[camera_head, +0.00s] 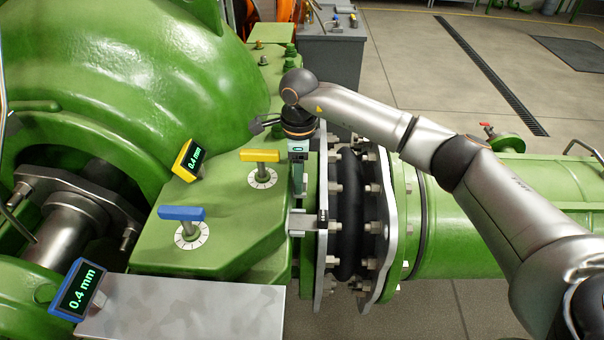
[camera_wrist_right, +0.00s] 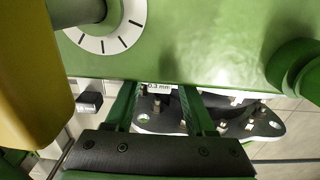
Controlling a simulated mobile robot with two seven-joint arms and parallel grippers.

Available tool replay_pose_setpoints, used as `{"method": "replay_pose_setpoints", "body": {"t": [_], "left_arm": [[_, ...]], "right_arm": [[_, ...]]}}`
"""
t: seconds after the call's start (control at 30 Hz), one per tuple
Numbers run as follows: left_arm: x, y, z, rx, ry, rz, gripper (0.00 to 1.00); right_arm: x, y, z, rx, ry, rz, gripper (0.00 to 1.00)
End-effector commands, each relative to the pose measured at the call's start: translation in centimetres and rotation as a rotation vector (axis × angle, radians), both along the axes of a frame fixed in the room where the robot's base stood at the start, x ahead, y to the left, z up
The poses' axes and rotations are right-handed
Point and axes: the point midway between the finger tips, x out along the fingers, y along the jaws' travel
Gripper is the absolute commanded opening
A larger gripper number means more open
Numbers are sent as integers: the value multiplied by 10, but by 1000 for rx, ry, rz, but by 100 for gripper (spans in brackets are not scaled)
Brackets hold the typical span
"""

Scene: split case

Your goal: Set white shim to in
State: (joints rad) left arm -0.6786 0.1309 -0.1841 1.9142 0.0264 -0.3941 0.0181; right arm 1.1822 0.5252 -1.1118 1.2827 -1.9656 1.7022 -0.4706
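In the head view my right gripper (camera_head: 298,168) points down at the housing edge beside the flange. My left gripper is out of view.
Another metal shim (camera_head: 303,224) with a dark end block sits nearer on the housing edge. A yellow knob (camera_head: 260,155) and a blue knob (camera_head: 181,213) stand on the green housing (camera_head: 225,205). Yellow (camera_head: 189,160) and blue (camera_head: 78,290) displays both read 0.4 mm. A bolted flange (camera_head: 388,225) lies right.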

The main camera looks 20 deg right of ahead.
Motion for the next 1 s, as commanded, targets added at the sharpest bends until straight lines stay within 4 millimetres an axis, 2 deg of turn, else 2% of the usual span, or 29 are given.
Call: {"method": "replay_pose_setpoints", "body": {"t": [0.03, 0.1, 0.33, 0.47, 0.57, 0.9, 1.0], "left_arm": [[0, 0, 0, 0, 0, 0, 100], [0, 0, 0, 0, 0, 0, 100], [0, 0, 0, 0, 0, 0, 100], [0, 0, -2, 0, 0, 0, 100], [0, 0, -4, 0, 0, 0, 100], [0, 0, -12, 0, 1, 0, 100], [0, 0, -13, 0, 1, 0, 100]], "right_arm": [[0, -1, 0, -2, 1, -1, 61], [0, -1, 0, -3, 1, -1, 68], [0, -2, 0, -4, 3, -2, 68], [0, -2, 9, -4, 0, -3, 68], [1, -2, 24, -4, -3, -2, 68], [0, -2, 97, -2, -2, -2, 68], [0, -1, 111, -3, -2, -2, 68]]}}
